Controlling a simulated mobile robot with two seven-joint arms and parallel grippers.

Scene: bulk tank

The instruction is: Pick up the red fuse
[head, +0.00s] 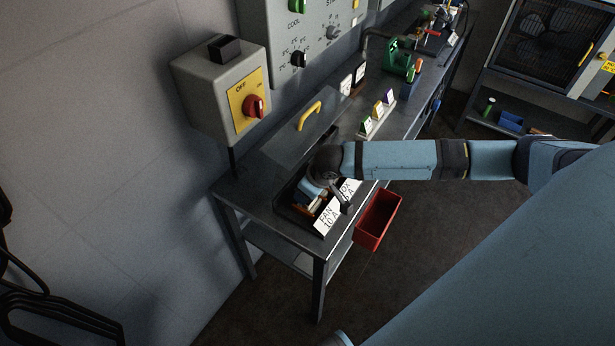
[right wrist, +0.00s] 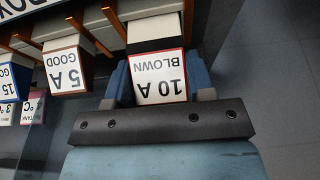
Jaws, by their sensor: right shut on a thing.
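The red fuse (right wrist: 160,88) has a white face with a red border that reads "10 A BLOWN". In the right wrist view it sits between the two blue fingers of my right gripper (right wrist: 158,82), which is shut on it. Its far end meets a dark slot in the fuse holder; I cannot tell whether it is still seated. In the head view my right gripper (head: 317,188) is over the fuse box (head: 287,214) at the bench's near end. The fuse is hidden there by the gripper. My left gripper is not in view.
A brown-edged "5 A GOOD" fuse (right wrist: 65,70) and a blue-edged "15 GOOD" fuse (right wrist: 10,83) are beside it. A red bin (head: 378,220) is at the bench's front edge. A switch box (head: 215,90) with a red knob is on the wall. A yellow-handled cover (head: 283,135) stands behind.

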